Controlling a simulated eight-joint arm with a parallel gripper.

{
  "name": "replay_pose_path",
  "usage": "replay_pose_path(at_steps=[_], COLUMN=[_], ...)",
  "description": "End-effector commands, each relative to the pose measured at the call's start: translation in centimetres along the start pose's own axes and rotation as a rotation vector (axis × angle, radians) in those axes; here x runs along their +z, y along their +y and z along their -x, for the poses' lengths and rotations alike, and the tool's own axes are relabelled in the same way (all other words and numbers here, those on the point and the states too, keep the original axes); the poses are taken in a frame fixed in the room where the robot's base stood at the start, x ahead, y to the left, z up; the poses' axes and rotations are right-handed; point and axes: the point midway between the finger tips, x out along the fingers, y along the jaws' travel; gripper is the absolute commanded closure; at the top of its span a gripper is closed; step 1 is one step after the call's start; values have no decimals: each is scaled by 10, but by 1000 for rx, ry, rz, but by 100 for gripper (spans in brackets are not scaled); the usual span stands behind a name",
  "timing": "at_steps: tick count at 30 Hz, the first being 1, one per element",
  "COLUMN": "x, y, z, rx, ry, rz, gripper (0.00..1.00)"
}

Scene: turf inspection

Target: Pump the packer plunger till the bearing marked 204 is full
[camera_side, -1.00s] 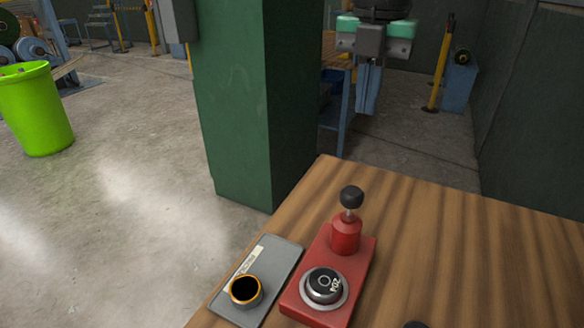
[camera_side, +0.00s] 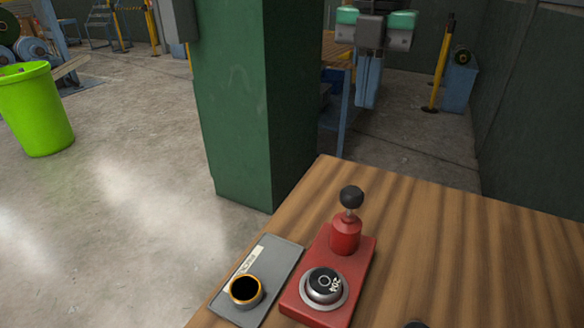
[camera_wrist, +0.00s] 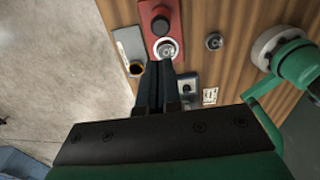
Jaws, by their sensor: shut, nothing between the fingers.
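The red packer (camera_side: 362,262) stands on the wooden table, with its black-knobbed plunger (camera_side: 351,197) raised on a short metal stem. The bearing marked 204 (camera_side: 324,284) sits in a silver seat at the packer's near end; how full it is cannot be seen. The wrist view also shows the packer (camera_wrist: 148,12), the plunger knob (camera_wrist: 160,24) and the bearing (camera_wrist: 166,48). My gripper (camera_side: 366,104) hangs beyond the table's far edge, apart from the packer, fingers together and empty. In the wrist view its fingertips (camera_wrist: 161,66) appear just below the bearing.
A grey plate (camera_side: 287,253) with a brass-rimmed dark cup (camera_side: 245,290) lies left of the packer. The wrist view shows a small metal piece (camera_wrist: 214,41) and a grey block (camera_wrist: 188,78), partly behind the fingers. The table right of the packer is mostly clear (camera_side: 470,260). A green column (camera_side: 235,110) stands behind.

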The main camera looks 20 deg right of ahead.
Motion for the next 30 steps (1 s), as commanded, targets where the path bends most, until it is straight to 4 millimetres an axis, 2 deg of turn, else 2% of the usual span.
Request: replay_pose_path(at_steps=[6, 17, 23, 30], x=[0, 0, 1, 0], y=[0, 1, 1, 0], z=[13, 12, -2, -38], rx=[-1, -1, -1, -1], ry=[0, 0, 0, 0], rz=[0, 0, 0, 0], gripper=[100, 100, 100, 100])
